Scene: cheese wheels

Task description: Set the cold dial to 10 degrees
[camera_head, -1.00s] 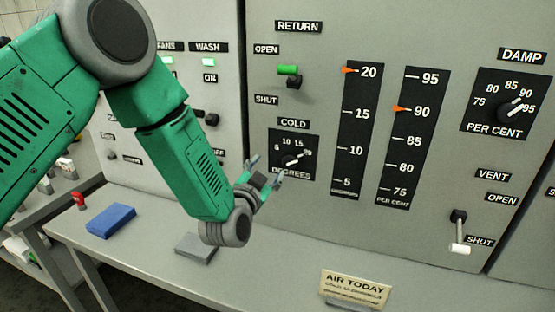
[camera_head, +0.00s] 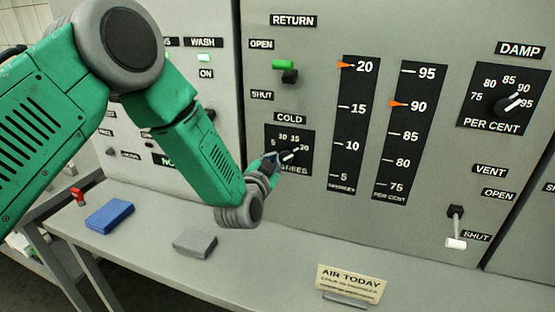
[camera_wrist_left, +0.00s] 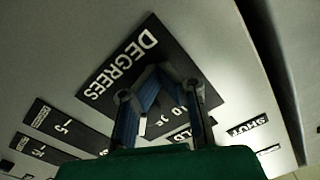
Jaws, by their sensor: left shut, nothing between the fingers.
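The cold dial (camera_head: 305,167) is a black square plate marked 5, 10, 15, 20 under the COLD label. Its white pointer (camera_head: 291,155) slants up to the right, toward 20. My left gripper (camera_head: 279,158) is shut with nothing between its fingers, its tips at the dial's lower left. I cannot tell whether they touch the knob. In the left wrist view the blue-grey fingers (camera_wrist_left: 165,74) converge in front of the dial plate (camera_wrist_left: 121,62), with DEGREES readable and the knob hidden. My right gripper is out of view.
The green-handled RETURN switch (camera_head: 284,66) is above the dial, and two scales with orange markers stand right of it. A white-tipped VENT lever (camera_head: 456,241) is lower right. The ledge below holds a blue block (camera_head: 110,215), a grey block (camera_head: 194,243) and an AIR TODAY sign (camera_head: 350,283).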

